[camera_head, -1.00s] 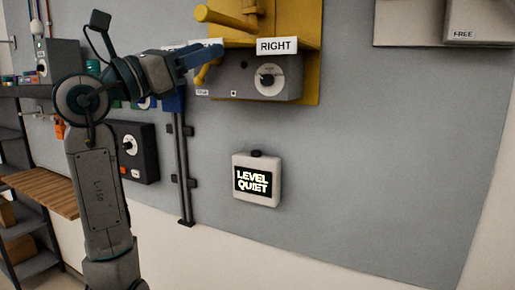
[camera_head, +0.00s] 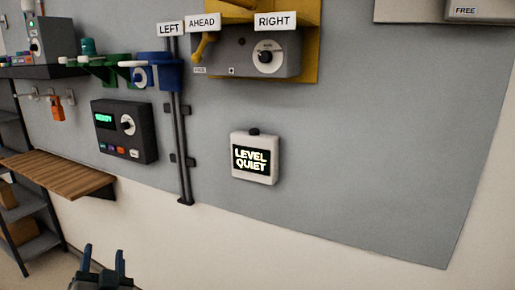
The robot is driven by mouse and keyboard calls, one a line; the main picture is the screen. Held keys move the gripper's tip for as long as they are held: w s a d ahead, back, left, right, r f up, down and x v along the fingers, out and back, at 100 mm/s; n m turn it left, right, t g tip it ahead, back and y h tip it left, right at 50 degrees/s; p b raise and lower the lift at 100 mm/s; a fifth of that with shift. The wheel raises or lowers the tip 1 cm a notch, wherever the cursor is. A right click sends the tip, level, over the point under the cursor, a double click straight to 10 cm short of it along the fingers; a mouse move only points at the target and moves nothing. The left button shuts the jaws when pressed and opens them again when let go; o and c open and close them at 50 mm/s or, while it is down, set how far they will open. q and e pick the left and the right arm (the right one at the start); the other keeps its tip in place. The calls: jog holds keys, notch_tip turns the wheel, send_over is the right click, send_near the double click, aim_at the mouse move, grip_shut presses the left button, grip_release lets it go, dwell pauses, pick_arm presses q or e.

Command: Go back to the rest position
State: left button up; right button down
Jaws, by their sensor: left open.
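My left gripper (camera_head: 102,262) is low at the bottom left of the head view, its two fingers pointing up and apart, with nothing between them. It is well below the wall devices and touches nothing. The rest of the left arm is out of the picture. My right gripper does not show. On the grey wall, a white box (camera_head: 254,178) has a dark screen reading "LEVEL QUIET". Above it, a grey box with a round dial (camera_head: 267,57) sits on a yellow panel, under labels "LEFT", "AHEAD" and "RIGHT".
A black box with a green display and a dial (camera_head: 124,131) hangs at the left. A wooden shelf (camera_head: 60,174) juts out below it, beside dark shelving (camera_head: 28,207). Dark vertical rods (camera_head: 181,147) run down the wall. The wall at the lower right is bare.

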pick_arm(q)
jog(key=s+f+n+g+h, duration=0.15)
jog(key=s+f+g, duration=0.4)
jog(key=f, duration=0.75)
jog(key=s+d+f+g+h, duration=0.3)
jog(key=s+f+g, duration=0.2)
jog(key=s+f, duration=0.45)
jog(key=s+d+f+g+h, duration=0.35)
jog(key=s+f, duration=0.25)
jog(key=s, duration=0.6)
jog(key=a+f+g, duration=0.2)
jog(key=a+f, duration=0.1)
jog(key=f, duration=2.8)
jog(key=s+a+f+g, duration=0.1)
jog(key=s+f, duration=1.7)
jog(key=shift+s+a+f+y, duration=0.25)
jog(key=shift+y, duration=0.05)
jog(key=shift+n, duration=0.25)
